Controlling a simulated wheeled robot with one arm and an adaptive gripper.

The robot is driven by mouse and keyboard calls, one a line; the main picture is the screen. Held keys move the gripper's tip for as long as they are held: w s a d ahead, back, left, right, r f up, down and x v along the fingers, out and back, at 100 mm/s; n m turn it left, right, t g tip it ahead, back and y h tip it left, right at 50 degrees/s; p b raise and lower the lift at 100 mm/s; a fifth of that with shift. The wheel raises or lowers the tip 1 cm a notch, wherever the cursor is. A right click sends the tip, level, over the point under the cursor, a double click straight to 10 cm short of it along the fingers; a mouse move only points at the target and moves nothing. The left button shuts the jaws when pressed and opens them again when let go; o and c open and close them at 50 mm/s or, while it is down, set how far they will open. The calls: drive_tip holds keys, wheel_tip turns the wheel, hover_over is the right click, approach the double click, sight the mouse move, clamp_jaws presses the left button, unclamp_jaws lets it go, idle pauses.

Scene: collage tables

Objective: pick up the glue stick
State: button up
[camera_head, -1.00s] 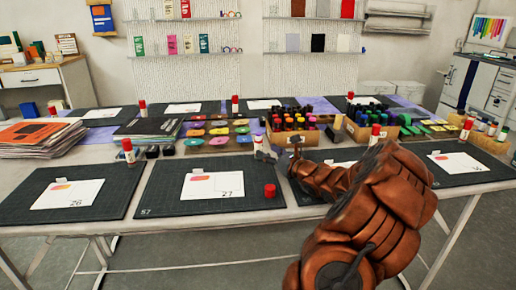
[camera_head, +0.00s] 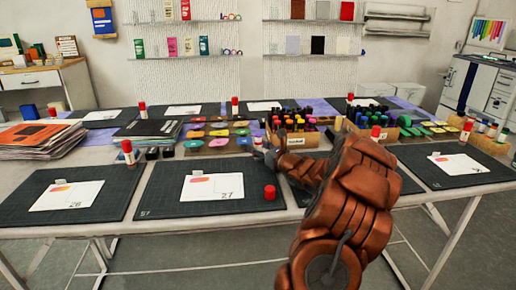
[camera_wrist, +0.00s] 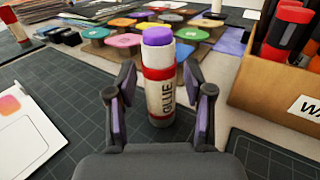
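The glue stick (camera_wrist: 160,80) stands upright in the wrist view, white with red bands, the word GLUE and a bare purple top. Its upper part also shows in the head view (camera_head: 258,142). My gripper (camera_wrist: 160,95) is open, with one purple-padded finger on each side of the glue stick. Gaps show between both pads and the stick. In the head view my gripper (camera_head: 266,157) is at the back edge of the mat, and my arm hides part of the table to its right.
A red cap (camera_head: 270,192) stands on the cutting mat (camera_head: 155,205) beside a card (camera_head: 212,187). A marker box (camera_head: 297,141) stands close to the right of my gripper. Colored punches (camera_head: 220,132) lie behind. Other red-capped glue sticks (camera_head: 128,152) stand around the table.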

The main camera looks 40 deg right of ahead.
clamp_jaws()
drive_tip(key=shift+r, duration=0.1)
